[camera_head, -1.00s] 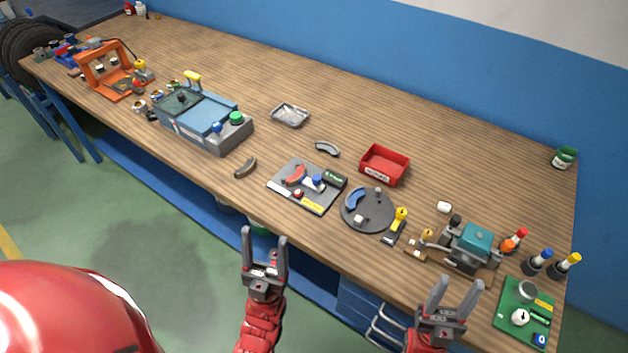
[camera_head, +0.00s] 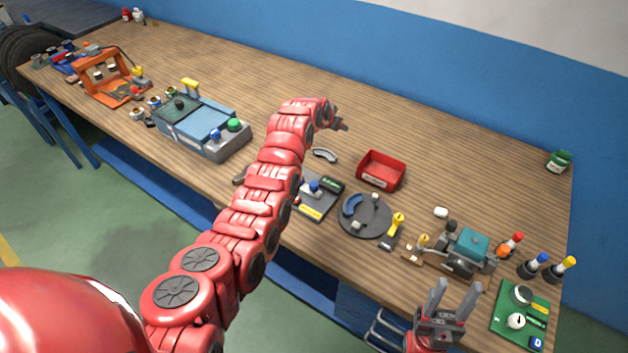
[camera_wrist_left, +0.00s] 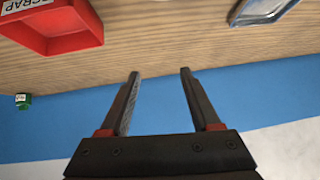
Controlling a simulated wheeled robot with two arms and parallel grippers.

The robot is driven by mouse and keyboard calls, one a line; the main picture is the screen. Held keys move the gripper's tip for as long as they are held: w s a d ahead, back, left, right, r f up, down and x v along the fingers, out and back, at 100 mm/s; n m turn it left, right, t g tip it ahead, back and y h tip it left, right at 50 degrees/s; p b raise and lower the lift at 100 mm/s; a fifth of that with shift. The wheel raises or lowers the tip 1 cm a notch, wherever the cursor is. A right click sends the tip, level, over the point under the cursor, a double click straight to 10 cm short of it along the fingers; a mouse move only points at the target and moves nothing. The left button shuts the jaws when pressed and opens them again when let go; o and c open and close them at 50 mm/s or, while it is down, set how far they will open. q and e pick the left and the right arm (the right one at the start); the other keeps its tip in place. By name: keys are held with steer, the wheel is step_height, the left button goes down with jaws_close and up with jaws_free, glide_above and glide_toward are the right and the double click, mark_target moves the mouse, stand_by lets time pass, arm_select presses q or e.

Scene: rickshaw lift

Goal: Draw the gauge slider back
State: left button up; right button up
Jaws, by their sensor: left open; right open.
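I cannot tell for sure which part is the gauge slider. A small fixture with a yellow knob (camera_head: 422,241) stands beside the teal-topped machine (camera_head: 472,244) at the right of the bench. A white dial (camera_head: 516,321) lies on the green board (camera_head: 508,290) at the right front. My right gripper (camera_head: 457,288) is open and empty in front of the bench edge, left of that board. My left gripper (camera_head: 338,124) reaches over the middle of the bench. It is open and empty in the left wrist view (camera_wrist_left: 158,72). My left arm hides part of the grey tool mat (camera_head: 316,207).
A red scrap bin (camera_head: 381,171) stands right of my left gripper; it also shows in the left wrist view (camera_wrist_left: 60,42). A round dark plate (camera_head: 372,222) and a yellow-handled tool (camera_head: 396,228) lie before it. A blue-grey machine (camera_head: 203,128) stands left. The bench's back is largely clear.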

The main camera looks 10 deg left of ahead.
arm_select(q)
steer(key=s+r+m+g, duration=0.2)
steer(key=s+r+g, duration=0.25)
steer(key=s, duration=0.25)
step_height(320, 180, up, 3)
steer(key=m+g+y, duration=0.1)
steer(key=g+y, duration=0.1)
steer(key=g, duration=0.3)
glide_above(314, 184)
step_height(314, 184, down, 10)
steer(key=p, duration=0.4)
steer(key=shift+s+p, duration=0.1)
steer(key=shift+p, duration=0.2)
steer(key=shift+t, duration=0.25)
step_height(314, 184, down, 5)
steer(key=shift+d+f+b, duration=0.1)
steer(key=shift+b, duration=0.3)
steer(key=shift+f, duration=0.7)
jaws_close()
